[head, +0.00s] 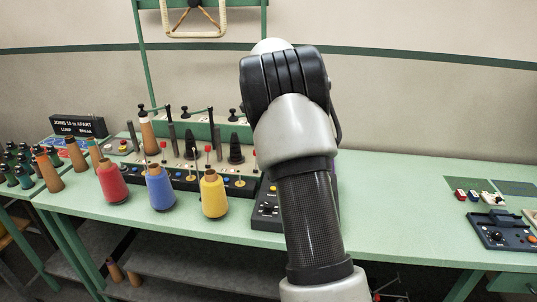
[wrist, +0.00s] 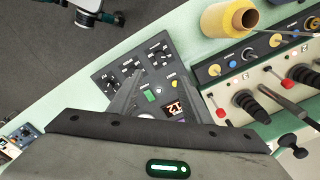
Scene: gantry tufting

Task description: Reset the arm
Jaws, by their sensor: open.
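My arm (head: 298,130) rises through the middle of the head view, and its end is hidden there behind the arm's own links. In the wrist view my gripper (wrist: 168,82) is open with nothing seen between its fingers. It is over a dark control panel (wrist: 152,62) with knobs, a green button and a small lit display. How high it is above the panel I cannot tell. Part of this panel also shows beside my arm in the head view (head: 266,209).
Red (head: 112,182), blue (head: 160,188) and yellow (head: 213,194) yarn cones stand on the green table (head: 400,205), left of my arm. A rack with spindles (head: 236,150) is behind them. A dark control box (head: 503,230) lies at the right. The table between is mostly clear.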

